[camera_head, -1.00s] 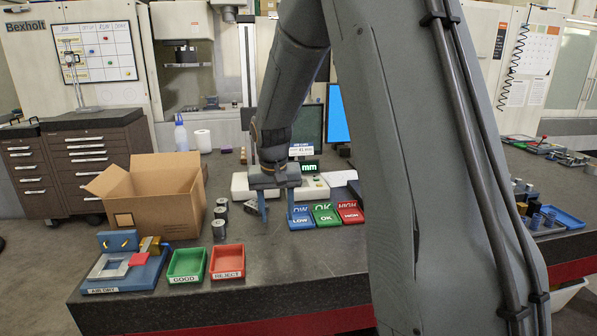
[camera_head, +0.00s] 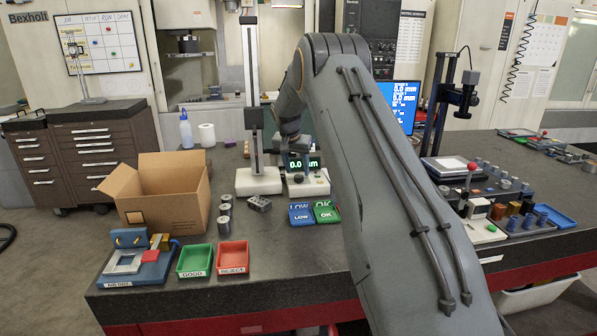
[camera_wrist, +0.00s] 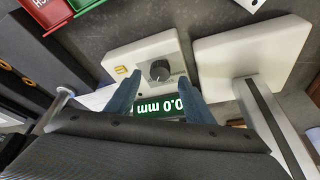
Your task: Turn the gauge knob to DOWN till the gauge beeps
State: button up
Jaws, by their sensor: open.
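The gauge is a pale box (camera_wrist: 136,53) with a green-lit display (camera_wrist: 160,106) reading 0.0 mm, upside down in the wrist view. Its black round knob (camera_wrist: 160,70) has a light mark on its rim. My gripper (camera_wrist: 160,74) is open, with one blue finger on each side of the knob. Gaps show between fingers and knob; I cannot tell their height over it. In the head view the gauge (camera_head: 312,187) stands at the table's middle, its display (camera_head: 300,163) lit, with my gripper (camera_head: 292,150) right behind or over it. My arm partly hides the area.
A stand with a white base (camera_head: 258,182) and tall column is close left of the gauge. A blue LOW tray (camera_head: 301,214) and green OK tray (camera_head: 326,211) lie in front. A grey block (camera_head: 259,203) and metal cylinders (camera_head: 223,223) lie left, near an open carton (camera_head: 160,192).

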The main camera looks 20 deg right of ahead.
aim_at(299, 176)
jog(key=shift+p+x, duration=0.5)
jog(key=shift+x, duration=1.2)
jog(key=shift+c, duration=0.2)
jog(key=c, duration=1)
